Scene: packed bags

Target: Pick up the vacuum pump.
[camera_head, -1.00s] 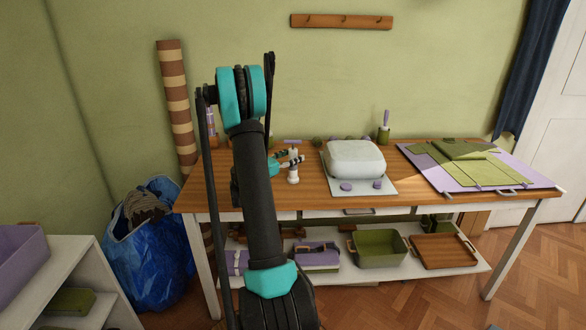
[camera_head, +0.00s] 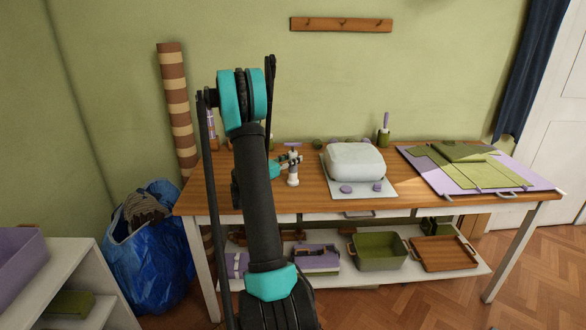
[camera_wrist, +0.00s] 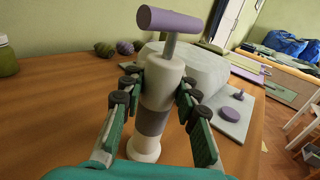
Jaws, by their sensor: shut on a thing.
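The vacuum pump (camera_wrist: 154,118) is a white upright cylinder with a grey band, a metal rod and a purple T-handle on top. In the wrist view it stands between the two fingers of my gripper (camera_wrist: 160,90), which is shut on its body. In the head view the pump (camera_head: 292,180) shows small at the left part of the wooden table, with my gripper (camera_head: 288,160) at its upper part. My arm hides part of the table there. I cannot tell whether the pump's base touches the table.
A pale rounded packed bag (camera_head: 355,161) lies on a light board (camera_head: 389,189) with purple knobs, right of the pump. A purple and green folded bag (camera_head: 530,184) lies at the table's right. A green cup (camera_head: 383,136) stands behind. The front of the table (camera_wrist: 50,110) is clear.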

